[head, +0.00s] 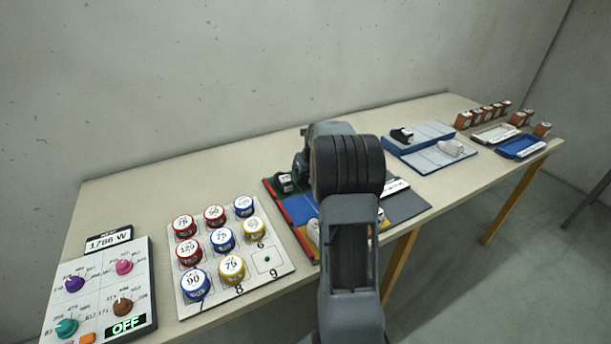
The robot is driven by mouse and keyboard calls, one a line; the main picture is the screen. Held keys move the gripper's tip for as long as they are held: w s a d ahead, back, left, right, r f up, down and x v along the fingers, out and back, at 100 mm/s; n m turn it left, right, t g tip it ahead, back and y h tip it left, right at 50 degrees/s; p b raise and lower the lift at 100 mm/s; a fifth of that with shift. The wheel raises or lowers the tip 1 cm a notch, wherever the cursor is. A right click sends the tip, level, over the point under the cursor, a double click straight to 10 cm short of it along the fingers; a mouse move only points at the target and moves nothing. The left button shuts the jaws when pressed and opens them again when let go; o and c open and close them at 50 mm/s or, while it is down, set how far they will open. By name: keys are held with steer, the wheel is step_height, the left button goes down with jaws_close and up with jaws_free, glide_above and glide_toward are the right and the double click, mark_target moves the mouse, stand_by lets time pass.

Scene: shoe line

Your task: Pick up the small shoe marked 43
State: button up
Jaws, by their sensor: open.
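No number 43 can be read at this size. A black shoe-like item (401,135) with a white label sits on the back part of a blue-grey board. A white shoe-like item (451,148) sits on its front part. A dark item with a pale label (286,182) is on the green corner of a coloured mat (283,210). A whitish item (313,232) at the mat's front is partly hidden by my arm. My arm stands over the mat and covers much of it; my gripper's fingers are hidden behind it.
A board (210,304) with several coloured round tins and a knob panel (98,290) are at left. Brown boxes (463,121), a white tray (494,133) and a blue tray (521,147) are at the right end. A wall runs behind the table.

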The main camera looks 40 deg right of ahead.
steer(key=shift+w+f, duration=0.2)
steer(key=shift+f, duration=0.25)
steer(key=shift+c, duration=0.3)
steer(key=c, duration=1)
steer(key=shift+o, duration=0.2)
steer(key=shift+r, duration=0.15)
